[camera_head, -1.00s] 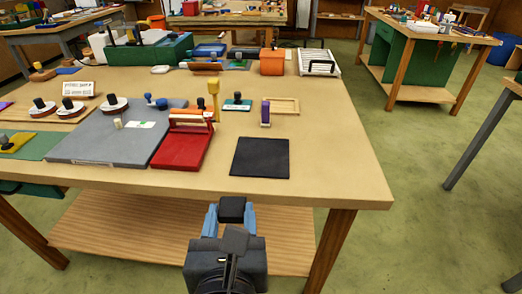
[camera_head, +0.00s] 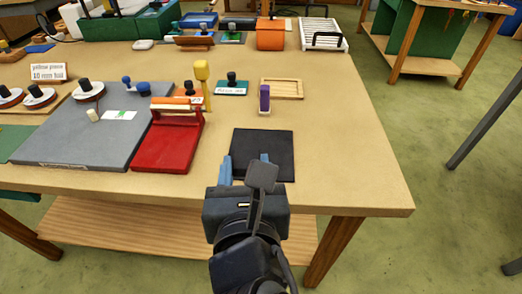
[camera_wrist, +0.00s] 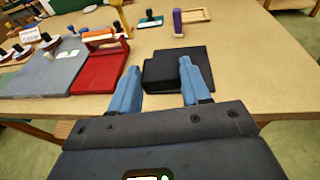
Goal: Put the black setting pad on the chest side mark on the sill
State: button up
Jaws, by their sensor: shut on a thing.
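My gripper (camera_wrist: 160,80) has two blue fingers closed on a small black block (camera_wrist: 161,71), which looks like the black setting pad. In the head view my gripper (camera_head: 245,170) is at the table's front edge, over the near part of a flat black square mat (camera_head: 262,143). The block is hidden there behind my wrist parts. In the wrist view the block is in front of the mat (camera_wrist: 200,60); I cannot tell whether they touch. I cannot make out the sill or a chest side mark in either view.
A red tray-like stand (camera_head: 168,145) and a grey board (camera_head: 80,140) lie left of the mat. A purple upright block (camera_head: 264,98) and a wooden frame (camera_head: 282,89) stand behind it. The table top (camera_head: 345,150) to the right is clear.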

jog(key=w+d+h+b, duration=0.15)
jog(key=w+d, duration=0.25)
jog(key=d, duration=0.9)
jog(key=shift+m, duration=0.4)
jog(key=w+a+f, duration=0.1)
jog(key=a+f, duration=0.1)
jog(key=a, duration=0.1)
jog(key=w+a+f+b, duration=0.1)
jog(key=a+f, duration=0.1)
jog(key=a, duration=0.2)
jog(key=w+a+f, duration=0.1)
jog(key=a+f, duration=0.1)
jog(key=a, duration=0.2)
jog(key=shift+w+a+f+b, duration=0.15)
jog(key=shift+a+f+b, duration=0.1)
jog(key=shift+b, duration=0.1)
jog(key=shift+f+b, duration=0.35)
jog(key=shift+f, duration=1.65)
jog(key=shift+f, duration=0.15)
jog(key=o, duration=1)
jog(key=shift+o, duration=0.2)
